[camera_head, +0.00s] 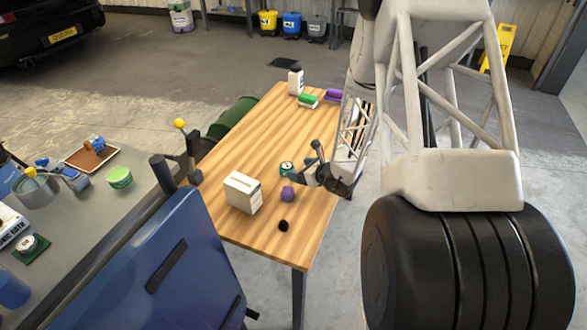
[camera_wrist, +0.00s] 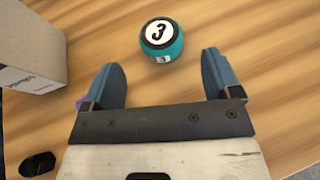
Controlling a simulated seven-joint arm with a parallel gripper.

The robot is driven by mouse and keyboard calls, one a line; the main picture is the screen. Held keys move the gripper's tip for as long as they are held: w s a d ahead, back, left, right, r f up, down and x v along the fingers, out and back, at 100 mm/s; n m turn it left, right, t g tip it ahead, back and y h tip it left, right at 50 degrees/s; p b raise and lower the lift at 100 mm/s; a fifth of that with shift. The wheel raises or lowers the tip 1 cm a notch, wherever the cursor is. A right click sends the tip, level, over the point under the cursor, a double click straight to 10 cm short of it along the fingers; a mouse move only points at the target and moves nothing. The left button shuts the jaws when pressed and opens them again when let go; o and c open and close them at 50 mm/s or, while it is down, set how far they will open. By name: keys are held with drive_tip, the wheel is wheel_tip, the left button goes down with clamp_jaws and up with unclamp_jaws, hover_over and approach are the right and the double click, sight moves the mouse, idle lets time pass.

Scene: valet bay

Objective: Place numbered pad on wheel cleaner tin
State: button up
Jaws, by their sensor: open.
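The numbered pad (camera_wrist: 161,38) is a small round teal piece with a black 3 on its white top. It lies on the wooden table and also shows in the head view (camera_head: 287,168). My gripper (camera_wrist: 162,78) is open and empty, its two blue fingers pointing towards the pad. The pad is just beyond the fingertips, roughly midway between them. In the head view my gripper (camera_head: 306,166) is beside the pad, on its right. A short green tin (camera_head: 119,178) stands on the grey bench at left; I cannot read its label to confirm wheel cleaner.
A white box (camera_head: 242,193) stands left of the pad, also left in the wrist view (camera_wrist: 30,45). A purple block (camera_head: 288,193) and a black object (camera_head: 283,225) lie nearby. A brown tray (camera_head: 92,160) is behind the tin.

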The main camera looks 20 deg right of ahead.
drive_tip(key=shift+v, duration=2.05)
drive_tip(key=s+a+r+n+g+y, duration=0.2)
drive_tip(key=s+a+r+n+g, duration=0.3)
drive_tip(key=a+r+n, duration=0.4)
drive_tip(key=s+a+r+n+g+y, duration=0.2)
drive_tip(key=s+a+r+n+g, duration=0.1)
drive_tip(key=s+a+r+n, duration=0.6)
drive_tip(key=s+r+n+h, duration=0.5)
drive_tip(key=s+r+n, duration=0.1)
drive_tip(key=s, duration=0.3)
drive_tip(key=s+d+r+n+g+h, duration=0.1)
drive_tip(key=s+r+n+h, duration=0.4)
drive_tip(key=s+r, duration=0.3)
drive_tip(key=shift+s+d+n, duration=0.25)
drive_tip(key=shift+s+n, duration=0.45)
drive_tip(key=shift+s, duration=0.35)
drive_tip(key=shift+o, duration=0.6)
drive_tip(key=shift+w+r, duration=0.1)
